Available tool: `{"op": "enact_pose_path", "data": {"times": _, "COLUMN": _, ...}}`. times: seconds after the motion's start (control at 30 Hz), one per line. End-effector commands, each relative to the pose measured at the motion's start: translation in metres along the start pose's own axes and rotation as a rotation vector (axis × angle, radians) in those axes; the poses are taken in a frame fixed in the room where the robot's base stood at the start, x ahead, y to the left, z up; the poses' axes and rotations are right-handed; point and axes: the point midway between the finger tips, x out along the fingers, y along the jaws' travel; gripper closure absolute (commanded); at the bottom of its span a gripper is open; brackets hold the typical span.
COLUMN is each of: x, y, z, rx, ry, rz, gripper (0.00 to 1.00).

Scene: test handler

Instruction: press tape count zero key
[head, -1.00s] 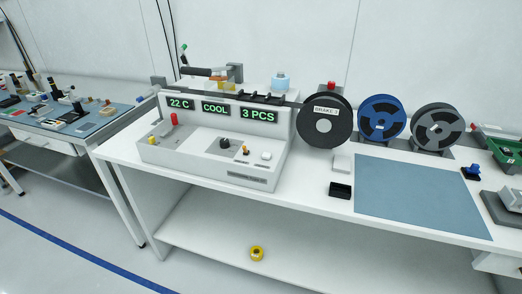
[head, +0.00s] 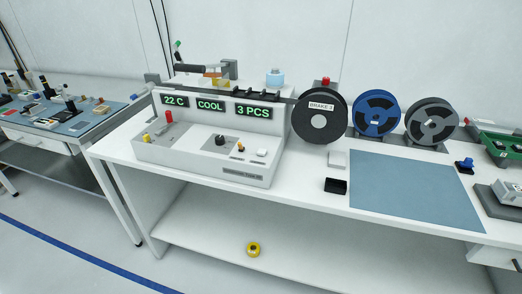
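The white test handler (head: 205,165) stands on the white bench. Its upright panel carries green-lit displays reading "22 C" (head: 174,100), "COOL" (head: 211,105) and "3 PCS" (head: 252,111). On its lower deck, below the "3 PCS" display, is a small white key (head: 262,152). Left of it are a small orange-tipped switch (head: 240,146) and a black knob (head: 220,140). A red knob (head: 169,117) and a yellow button (head: 147,138) are at the deck's left. I cannot read any label by the white key. My gripper is not in view.
A black reel (head: 319,116), a blue reel (head: 376,109) and a grey reel (head: 431,121) stand right of the handler. A blue mat (head: 415,190) and small black box (head: 336,186) lie on the bench. A yellow roll (head: 253,249) is on the lower shelf.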

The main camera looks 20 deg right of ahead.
Motion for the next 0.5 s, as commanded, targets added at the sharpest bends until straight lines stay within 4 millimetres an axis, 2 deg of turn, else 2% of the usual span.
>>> {"op": "enact_pose_path", "data": {"times": 0.07, "x": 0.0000, "y": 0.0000, "z": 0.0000, "rx": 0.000, "ry": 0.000, "rz": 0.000, "gripper": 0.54}}
{"op": "enact_pose_path", "data": {"times": 0.5, "x": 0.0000, "y": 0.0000, "z": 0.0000, "rx": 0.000, "ry": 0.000, "rz": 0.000, "gripper": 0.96}}
